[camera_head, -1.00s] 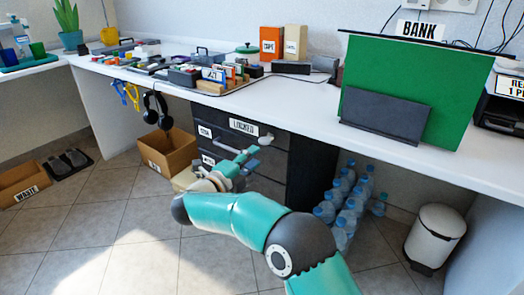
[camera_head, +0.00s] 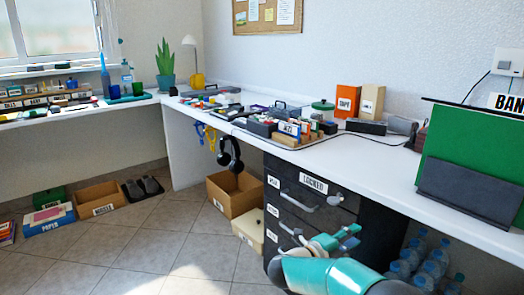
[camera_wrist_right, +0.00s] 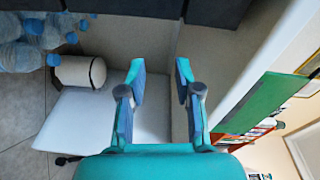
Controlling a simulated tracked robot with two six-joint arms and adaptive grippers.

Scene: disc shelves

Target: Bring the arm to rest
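My right arm is teal and grey and comes in from the bottom of the head view. Its gripper (camera_head: 347,238) is in front of the dark drawer unit (camera_head: 333,219) under the desk. In the right wrist view the two fingers of this gripper (camera_wrist_right: 160,75) stand apart with nothing between them. I cannot tell its exact distance from the drawers. My left arm and gripper are not in view.
A long white desk (camera_head: 382,162) carries boxes, trays and a green board (camera_head: 474,158). Headphones (camera_head: 230,154) hang from its edge. An open cardboard box (camera_head: 233,203) stands on the floor by the drawers. Water bottles (camera_head: 424,262) stand at lower right.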

